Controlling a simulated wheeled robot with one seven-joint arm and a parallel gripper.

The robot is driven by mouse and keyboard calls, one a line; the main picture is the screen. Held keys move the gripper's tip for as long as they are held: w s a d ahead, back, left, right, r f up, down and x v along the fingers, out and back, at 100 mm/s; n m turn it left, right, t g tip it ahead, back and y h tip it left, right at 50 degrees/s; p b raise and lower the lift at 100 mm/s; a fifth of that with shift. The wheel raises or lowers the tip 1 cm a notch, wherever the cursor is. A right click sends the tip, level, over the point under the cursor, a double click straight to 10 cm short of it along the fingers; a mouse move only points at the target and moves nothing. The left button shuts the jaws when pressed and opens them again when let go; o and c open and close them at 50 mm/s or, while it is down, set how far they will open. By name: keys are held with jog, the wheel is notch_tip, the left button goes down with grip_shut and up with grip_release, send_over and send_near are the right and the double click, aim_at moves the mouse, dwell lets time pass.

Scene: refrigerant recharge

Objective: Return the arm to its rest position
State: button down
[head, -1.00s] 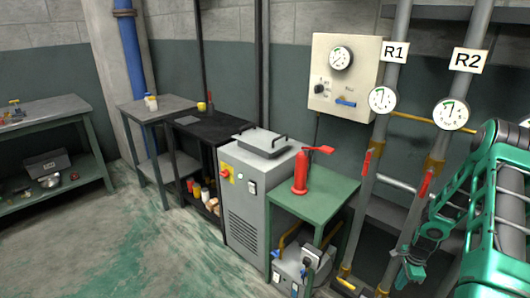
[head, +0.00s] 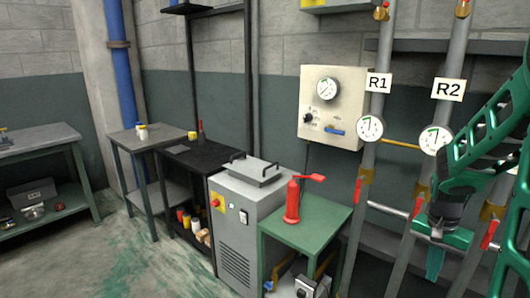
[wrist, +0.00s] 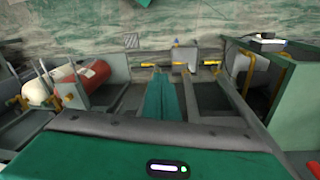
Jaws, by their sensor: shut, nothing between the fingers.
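My gripper (head: 435,262) is at the right of the head view, pointing down in front of the pipes marked R1 and R2. Its teal fingers (wrist: 167,110) lie side by side in the wrist view, shut with nothing between them. My green arm fills the right edge of the head view. The gripper hangs to the right of the green table (head: 306,223) that bears a red hand pump-like object (head: 293,203). Nothing is in its hold.
Pipes with gauges (head: 370,128) and red-handled valves (head: 358,190) stand close behind my arm. A control panel (head: 347,108) hangs on the wall. A grey cabinet (head: 236,240) stands left of the green table. A red cylinder (wrist: 88,84) lies in the wrist view. Floor at left is clear.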

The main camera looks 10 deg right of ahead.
jog(key=s+a+r+n, duration=0.2)
jog(key=s+a+r, duration=0.2)
jog(key=s, duration=0.4)
jog(key=s+a+r+n+y, duration=0.1)
jog(key=s+a+r+n, duration=0.2)
jog(key=s+a+r, duration=0.2)
jog(key=s+a, duration=0.1)
jog(key=s, duration=0.2)
jog(key=shift+s+a+r+n+t, duration=0.2)
jog(key=shift+r+n+t, duration=0.05)
jog(key=shift+n+t, duration=0.05)
jog(key=shift+w+f, duration=0.25)
jog(key=shift+w, duration=0.45)
jog(key=shift+s, duration=0.1)
